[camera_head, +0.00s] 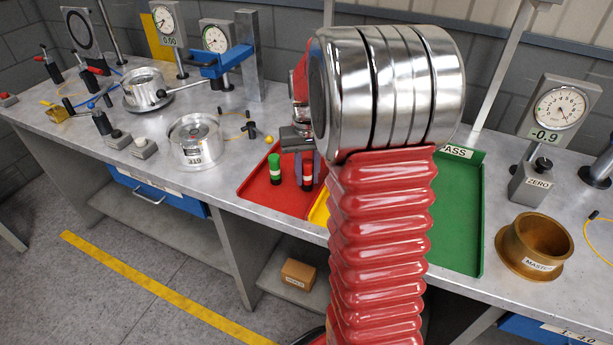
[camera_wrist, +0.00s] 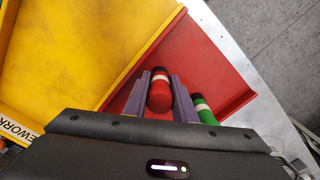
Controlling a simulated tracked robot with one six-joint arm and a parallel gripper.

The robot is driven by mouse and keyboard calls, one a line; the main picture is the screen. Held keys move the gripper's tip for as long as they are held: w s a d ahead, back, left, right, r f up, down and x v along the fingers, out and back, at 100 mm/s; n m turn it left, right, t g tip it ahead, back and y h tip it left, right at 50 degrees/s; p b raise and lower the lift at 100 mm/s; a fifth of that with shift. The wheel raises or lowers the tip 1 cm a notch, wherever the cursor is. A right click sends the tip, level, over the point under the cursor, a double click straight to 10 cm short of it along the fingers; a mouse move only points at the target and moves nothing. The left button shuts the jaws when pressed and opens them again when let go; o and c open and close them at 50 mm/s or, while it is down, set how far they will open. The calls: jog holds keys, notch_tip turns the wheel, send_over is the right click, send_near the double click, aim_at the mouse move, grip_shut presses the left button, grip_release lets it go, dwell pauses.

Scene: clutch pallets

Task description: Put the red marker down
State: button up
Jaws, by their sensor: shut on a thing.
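The red marker (camera_wrist: 159,92) has a red body, a white band and a dark end, and is held between the two purple fingers of my gripper (camera_wrist: 160,88). In the head view the red marker (camera_head: 307,176) stands roughly upright in my gripper (camera_head: 306,168), over the red tray (camera_head: 258,198). I cannot tell if its lower end touches the tray. A green marker (camera_head: 275,168) stands upright in the red tray, left of the red one; it also shows in the wrist view (camera_wrist: 204,110), just outside the right finger. My arm hides part of the trays.
A yellow tray (camera_head: 319,211) adjoins the red tray, and a green PASS tray (camera_head: 462,220) lies to the right. A brass MASTER ring (camera_head: 534,245) and a dial gauge (camera_head: 560,108) stand further right. A metal cylinder (camera_head: 196,141) stands left. The red tray's front has free room.

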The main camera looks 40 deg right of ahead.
jog(key=shift+f, duration=0.35)
jog(key=o, duration=0.8)
jog(key=shift+f, duration=0.1)
jog(key=shift+c, duration=0.2)
notch_tip(320, 180, up, 12)
jog(key=shift+r, duration=0.15)
